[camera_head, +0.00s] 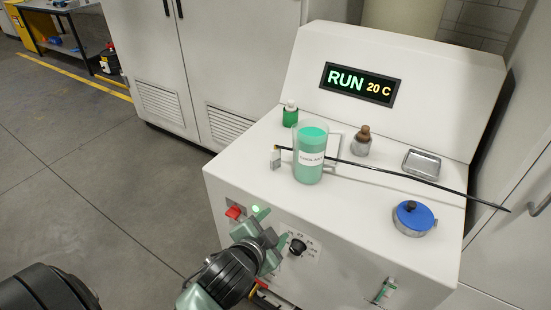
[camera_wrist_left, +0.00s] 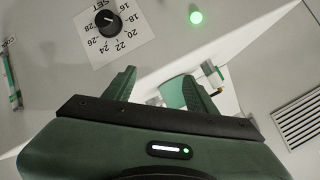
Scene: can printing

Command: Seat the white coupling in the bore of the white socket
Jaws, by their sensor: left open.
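A small white block (camera_head: 276,158) stands on the machine top at the left end of a thin black rod (camera_head: 420,180). It also shows in the left wrist view (camera_wrist_left: 217,86), beside the right finger. I cannot tell whether it is the coupling or the socket, and no bore is clear in either view. My left gripper (camera_head: 272,228) is open and empty in front of the machine's front panel, near the green light and black knob. In the wrist view its two fingers (camera_wrist_left: 157,86) are spread. My right gripper is not in view.
A beaker of green liquid (camera_head: 310,160) stands beside the block. A green bottle (camera_head: 290,117), brown-capped bottle (camera_head: 362,143), metal tray (camera_head: 422,164) and blue round lid (camera_head: 414,216) are on the machine top. The front panel has a red switch (camera_head: 234,212) and black knob (camera_head: 298,246).

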